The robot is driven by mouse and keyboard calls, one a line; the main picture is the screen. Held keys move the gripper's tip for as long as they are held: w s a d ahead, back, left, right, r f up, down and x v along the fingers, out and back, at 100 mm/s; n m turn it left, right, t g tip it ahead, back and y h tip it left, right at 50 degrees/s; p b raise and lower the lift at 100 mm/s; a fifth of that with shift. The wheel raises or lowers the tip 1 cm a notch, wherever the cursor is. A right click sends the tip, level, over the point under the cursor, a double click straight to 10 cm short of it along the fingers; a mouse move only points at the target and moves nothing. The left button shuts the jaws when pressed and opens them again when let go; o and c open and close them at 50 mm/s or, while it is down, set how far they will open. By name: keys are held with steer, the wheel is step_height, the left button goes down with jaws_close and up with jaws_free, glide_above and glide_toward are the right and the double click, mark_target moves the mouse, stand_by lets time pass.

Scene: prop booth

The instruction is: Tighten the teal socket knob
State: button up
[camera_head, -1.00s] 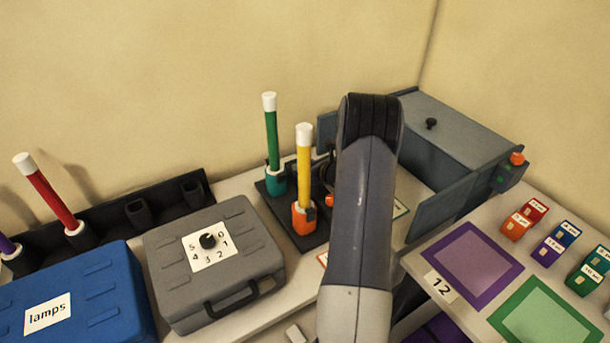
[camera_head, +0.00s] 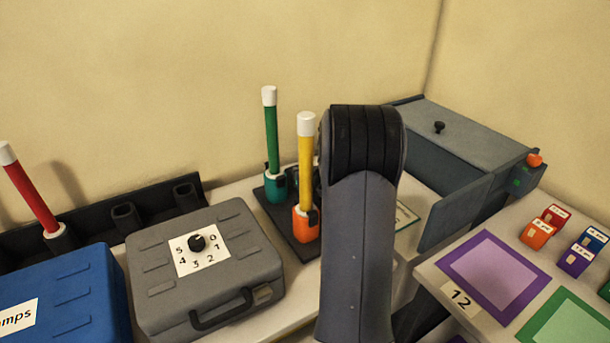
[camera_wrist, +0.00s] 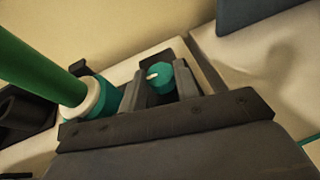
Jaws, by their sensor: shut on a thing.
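The teal socket (camera_head: 276,188) stands on a dark base plate in the head view, holding an upright green tube (camera_head: 271,140) with a white cap. In the wrist view the green tube (camera_wrist: 40,65) rises from the teal socket (camera_wrist: 105,100) through a pale collar. The teal socket knob (camera_wrist: 160,78), with a small white mark, sits between the fingers of my gripper (camera_wrist: 161,82). My gripper is shut on the knob, a finger at each side. In the head view my arm hides the gripper and the knob.
An orange socket (camera_head: 305,222) with a yellow tube (camera_head: 306,160) stands close in front of the teal one. A grey case (camera_head: 215,280) with a dial is left, and a grey open-doored box (camera_head: 460,135) right. A dark rack (camera_head: 150,212) lines the wall.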

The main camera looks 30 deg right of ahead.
steer(key=shift+r, duration=0.1)
steer(key=o, duration=1)
step_height(320, 180, up, 10)
steer(key=p, duration=0.3)
